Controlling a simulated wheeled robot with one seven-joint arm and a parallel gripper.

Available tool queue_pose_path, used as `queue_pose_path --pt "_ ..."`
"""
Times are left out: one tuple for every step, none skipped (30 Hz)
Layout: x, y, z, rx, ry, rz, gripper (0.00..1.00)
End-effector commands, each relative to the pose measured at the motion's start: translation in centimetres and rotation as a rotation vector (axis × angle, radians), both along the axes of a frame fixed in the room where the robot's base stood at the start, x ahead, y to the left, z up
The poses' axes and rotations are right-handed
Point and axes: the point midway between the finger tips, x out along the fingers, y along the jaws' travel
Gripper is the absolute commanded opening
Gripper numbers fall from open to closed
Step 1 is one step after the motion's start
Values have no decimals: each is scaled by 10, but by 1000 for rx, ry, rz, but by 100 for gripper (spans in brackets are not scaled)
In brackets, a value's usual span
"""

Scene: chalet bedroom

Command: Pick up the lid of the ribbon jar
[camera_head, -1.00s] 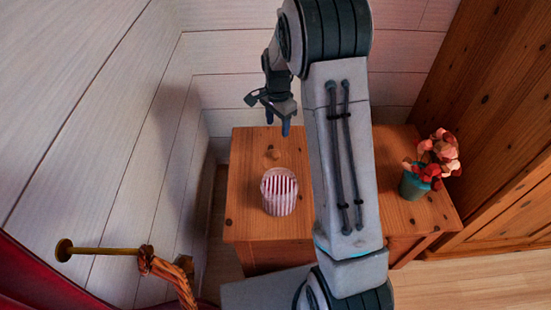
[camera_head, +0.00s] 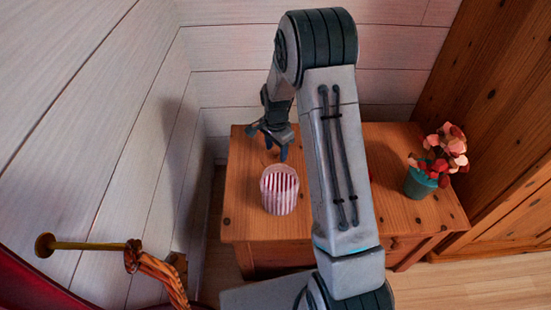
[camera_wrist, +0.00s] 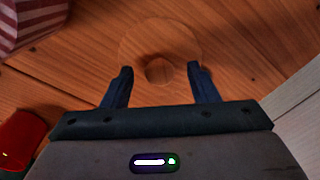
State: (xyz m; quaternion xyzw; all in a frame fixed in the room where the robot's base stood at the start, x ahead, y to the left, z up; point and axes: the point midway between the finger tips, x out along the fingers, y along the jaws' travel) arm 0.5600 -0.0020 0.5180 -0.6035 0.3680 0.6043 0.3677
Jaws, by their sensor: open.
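The lid (camera_wrist: 160,38) is a round, flat wooden disc with a knob (camera_wrist: 158,71), close in colour to the wooden top it lies on. My gripper (camera_wrist: 160,68) is open, its two fingers on either side of the knob in the wrist view; I cannot tell whether they touch it. In the head view my gripper (camera_head: 276,150) is low over the cabinet top, just behind the jar, and largely hides the lid. The ribbon jar (camera_head: 280,192), striped red and white, stands upright; part of it shows at the upper left of the wrist view (camera_wrist: 32,22).
The wooden cabinet (camera_head: 245,215) stands against white plank walls. A teal pot with red flowers (camera_head: 420,183) is on its right side. A red object (camera_wrist: 22,142) is at the wrist view's left edge. A tall wooden wardrobe (camera_head: 500,110) stands at the right.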

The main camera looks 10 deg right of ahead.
Motion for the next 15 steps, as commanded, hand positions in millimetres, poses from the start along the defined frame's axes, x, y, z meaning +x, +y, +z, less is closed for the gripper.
queue_pose_path --pt "0 0 1 0 -1 0 54" --pt "0 0 1 0 -1 0 54" --pt "0 0 1 0 -1 0 54" --pt "0 0 1 0 -1 0 48" --pt "0 0 1 0 -1 0 40" --pt "0 0 1 0 -1 0 29" --pt "0 0 1 0 -1 0 20" --pt "0 0 1 0 -1 0 12" --pt "0 0 1 0 -1 0 5" --pt "0 0 1 0 -1 0 5" --pt "0 0 2 0 -1 0 5" --pt "0 0 2 0 -1 0 5" --pt "0 0 2 0 -1 0 5" --pt "0 0 2 0 -1 0 5" --pt "0 0 2 0 -1 0 5"
